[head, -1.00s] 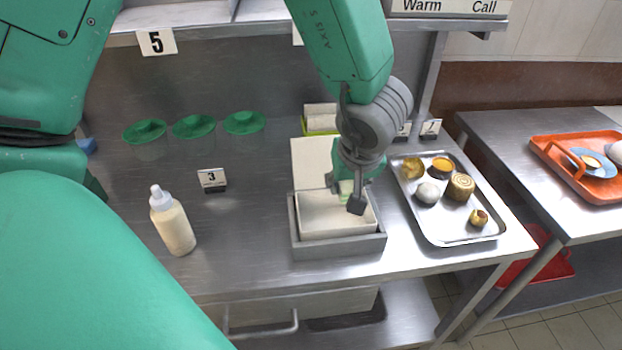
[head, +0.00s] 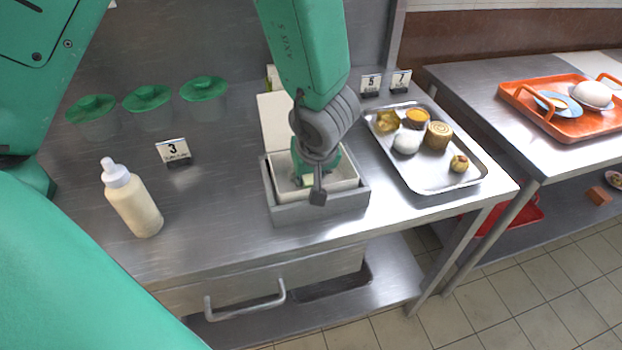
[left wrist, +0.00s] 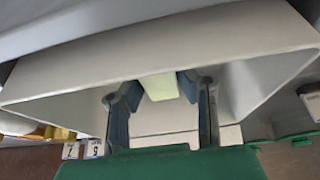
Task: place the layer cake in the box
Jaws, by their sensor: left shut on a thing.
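The box (head: 347,188) is an open white carton seated in a grey holder (head: 320,210), with its pale lid (head: 274,120) raised at the back. My left gripper (head: 312,187) reaches down into the box from above. It is shut on the layer cake (head: 307,180), a small pale green block mostly hidden by the fingers. In the left wrist view the cake (left wrist: 159,86) sits between the two fingers (left wrist: 160,98), inside the white box walls (left wrist: 165,50). I cannot tell whether the cake touches the box floor. My right gripper is not in view.
A metal tray (head: 438,183) with several pastries stands right of the box. An orange tray (head: 570,128) is on the right-hand table. Counter between bottle and box is clear.

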